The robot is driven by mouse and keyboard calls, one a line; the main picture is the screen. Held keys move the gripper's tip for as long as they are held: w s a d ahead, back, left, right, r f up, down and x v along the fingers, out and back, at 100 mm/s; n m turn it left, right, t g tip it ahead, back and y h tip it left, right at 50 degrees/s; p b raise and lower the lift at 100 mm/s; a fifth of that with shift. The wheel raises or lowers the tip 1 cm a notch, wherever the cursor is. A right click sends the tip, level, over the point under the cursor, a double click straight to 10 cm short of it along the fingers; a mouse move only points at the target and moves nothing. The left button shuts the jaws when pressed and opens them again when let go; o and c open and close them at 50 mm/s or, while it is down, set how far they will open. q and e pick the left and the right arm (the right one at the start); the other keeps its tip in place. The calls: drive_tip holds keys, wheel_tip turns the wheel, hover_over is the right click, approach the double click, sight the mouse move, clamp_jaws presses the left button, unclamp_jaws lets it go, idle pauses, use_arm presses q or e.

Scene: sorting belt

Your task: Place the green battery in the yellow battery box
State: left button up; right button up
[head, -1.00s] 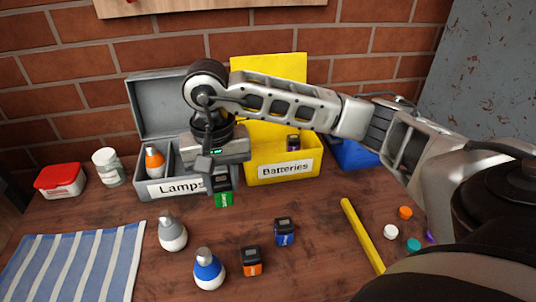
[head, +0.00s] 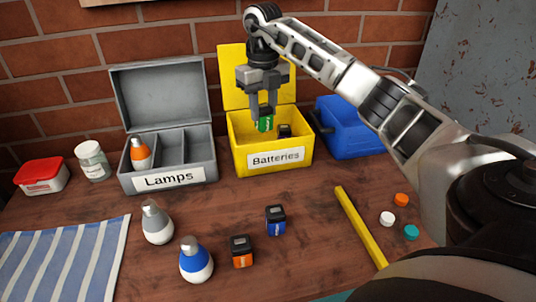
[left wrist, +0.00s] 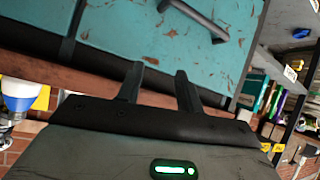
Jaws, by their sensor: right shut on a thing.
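The green battery (head: 265,124) is between the fingers of my right gripper (head: 265,112), which is shut on it. The gripper points down, and the battery hangs at the mouth of the yellow battery box (head: 240,160), labelled "Batteries", with its lid up. Whether the battery touches anything inside is hard to tell. Another dark battery (head: 284,131) is in the box, just right of the green one. My left gripper (left wrist: 160,85) shows only in the left wrist view, fingers apart with nothing between them.
A grey lamp box (head: 168,182) with an orange lamp (head: 140,154) stands to the left. A blue box (head: 350,135) stands to the right. In front lie a blue battery (head: 276,221), an orange battery (head: 242,252), two lamps, a yellow bar (head: 360,228) and small caps.

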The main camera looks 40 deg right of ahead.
sight(271, 124)
drive_tip(key=f+m, duration=0.1)
drive_tip(key=f, duration=0.1)
drive_tip(key=d+f+m, duration=0.2)
drive_tip(key=f, duration=0.1)
drive_tip(key=shift+s+d+f+m, duration=0.1)
drive_tip(key=shift+d+f+m, duration=0.05)
drive_tip(key=shift+f+m, duration=0.25)
drive_tip(key=shift+f+b, duration=0.3)
drive_tip(key=shift+f, duration=1.85)
drive_tip(key=shift+f, duration=0.1)
drive_tip(key=o, duration=1)
